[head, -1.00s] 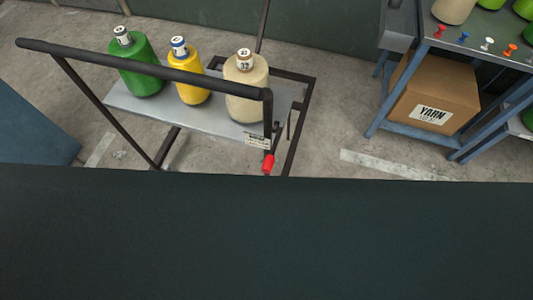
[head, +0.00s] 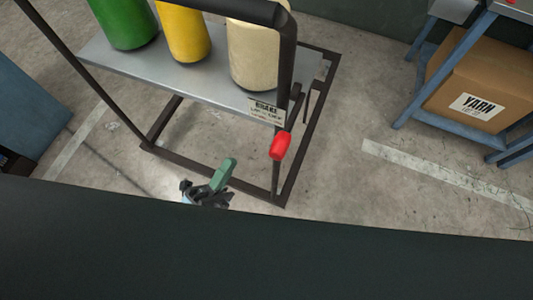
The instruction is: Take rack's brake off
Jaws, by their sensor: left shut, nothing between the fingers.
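The rack (head: 190,85) stands ahead of me, a dark tube frame with a grey shelf. Its brake lever has a red grip (head: 280,146) at the right front post, below the shelf's corner. A label (head: 265,110) reading "BRAKE" sits just above it; its smaller lines are too small to read. My left gripper (head: 226,170), with a green finger part, shows at the dark edge in front, left of the red grip and apart from it. It is shut and empty. My right gripper is not in view.
A green cone (head: 126,22), a yellow cone (head: 184,32) and a cream cone (head: 254,55) stand on the shelf. A blue-legged table (head: 440,65) with a yarn carton (head: 480,85) is at the right. Floor between rack and table is clear.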

